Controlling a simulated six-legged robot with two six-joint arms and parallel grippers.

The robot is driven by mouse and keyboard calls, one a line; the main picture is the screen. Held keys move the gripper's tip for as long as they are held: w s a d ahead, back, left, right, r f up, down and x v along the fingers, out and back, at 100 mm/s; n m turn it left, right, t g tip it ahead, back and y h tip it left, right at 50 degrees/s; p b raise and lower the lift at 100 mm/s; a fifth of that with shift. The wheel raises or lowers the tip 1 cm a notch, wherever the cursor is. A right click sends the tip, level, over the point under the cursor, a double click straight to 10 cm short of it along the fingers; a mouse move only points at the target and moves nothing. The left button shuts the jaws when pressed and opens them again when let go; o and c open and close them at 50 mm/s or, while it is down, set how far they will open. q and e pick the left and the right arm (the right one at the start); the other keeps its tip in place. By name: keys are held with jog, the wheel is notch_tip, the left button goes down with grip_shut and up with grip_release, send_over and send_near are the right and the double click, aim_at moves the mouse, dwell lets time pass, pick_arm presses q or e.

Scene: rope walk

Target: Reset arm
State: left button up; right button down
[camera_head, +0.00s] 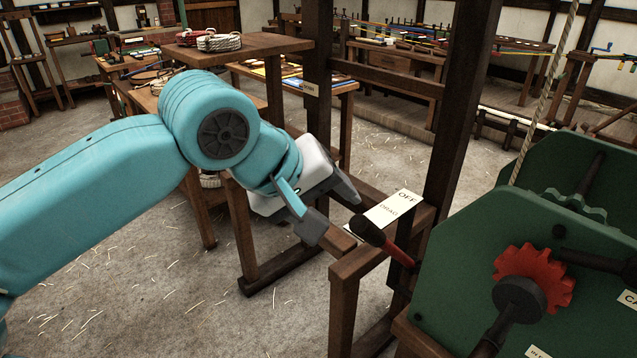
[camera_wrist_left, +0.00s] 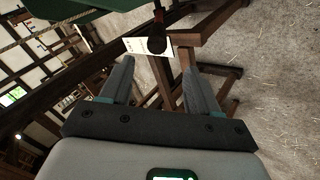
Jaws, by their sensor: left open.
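My left gripper (camera_head: 331,210) comes in from the left in the head view. Its two fingers are apart and nothing shows between them. Just beyond and to the right of the fingertips is a lever with a dark round knob (camera_head: 367,229) and a red shaft (camera_head: 397,254). In the left wrist view, the open left gripper (camera_wrist_left: 158,72) has the dark knob (camera_wrist_left: 156,45) ahead of its fingertips. The knob appears apart from both fingers. A white label (camera_head: 395,206) reading "OFF" lies behind the lever on a wooden frame. My right gripper is not in view.
A green machine housing (camera_head: 450,270) with a red gear (camera_head: 530,278) stands at the right. A dark wooden post (camera_head: 462,110) rises behind the lever. A table (camera_head: 262,44) with rope coils (camera_head: 219,42) stands behind my arm. The floor at the lower left is open.

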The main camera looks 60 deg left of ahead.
pick_arm(q)
jog(key=shift+v, duration=1)
